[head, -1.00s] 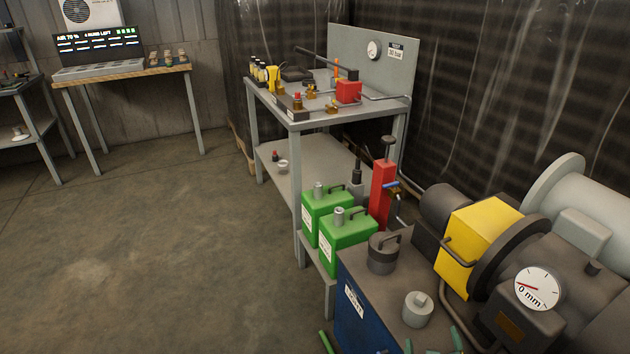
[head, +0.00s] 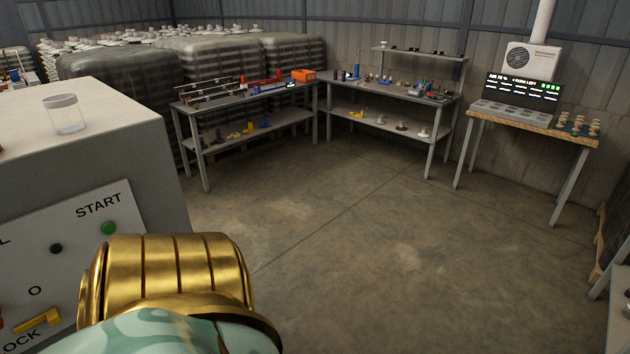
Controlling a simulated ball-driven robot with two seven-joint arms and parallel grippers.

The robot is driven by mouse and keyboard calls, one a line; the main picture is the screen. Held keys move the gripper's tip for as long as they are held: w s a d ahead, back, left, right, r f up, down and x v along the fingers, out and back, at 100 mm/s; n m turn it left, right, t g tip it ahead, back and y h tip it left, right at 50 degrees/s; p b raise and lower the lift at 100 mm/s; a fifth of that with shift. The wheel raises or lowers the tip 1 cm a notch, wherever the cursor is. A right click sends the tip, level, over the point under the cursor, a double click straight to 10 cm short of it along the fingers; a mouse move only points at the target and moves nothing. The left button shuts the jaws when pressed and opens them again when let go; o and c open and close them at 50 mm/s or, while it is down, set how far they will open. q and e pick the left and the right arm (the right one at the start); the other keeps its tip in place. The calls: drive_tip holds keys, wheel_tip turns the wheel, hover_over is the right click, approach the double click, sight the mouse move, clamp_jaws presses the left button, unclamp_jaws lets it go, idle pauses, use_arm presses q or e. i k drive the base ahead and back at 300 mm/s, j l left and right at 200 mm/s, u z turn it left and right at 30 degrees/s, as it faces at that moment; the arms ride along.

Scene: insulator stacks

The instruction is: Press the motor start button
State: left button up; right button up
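A green button (head: 109,228) sits below the label START on the white panel (head: 110,208) of a grey cabinet (head: 128,140) at the left. A dark round button or lamp (head: 56,248) is to its left on the same panel. A gold and pale green part, which looks like one of my own arm links, stands in front of the panel's lower right, just below the green button. I cannot tell whether it touches the panel. Neither gripper shows.
A clear jar (head: 66,114) stands on the cabinet top. A yellow handle (head: 38,320) is low on the panel. Workbenches (head: 250,97) with tools stand at the back, and a wooden-topped table (head: 535,128) with a display is at the right. The floor between is clear.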

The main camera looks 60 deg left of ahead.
sight(108, 227)
drive_tip(key=k+u, duration=0.3)
drive_tip(key=u, duration=0.2)
drive_tip(key=k+j+u, duration=0.15)
drive_tip(key=u, duration=0.7)
drive_tip(key=i+u, duration=0.1)
drive_tip(key=u, duration=1.2)
drive_tip(key=i+l+u, duration=0.1)
drive_tip(key=u, duration=0.75)
drive_tip(key=i+l+u, duration=0.15)
drive_tip(key=k+l, duration=0.05)
drive_tip(key=l, duration=0.05)
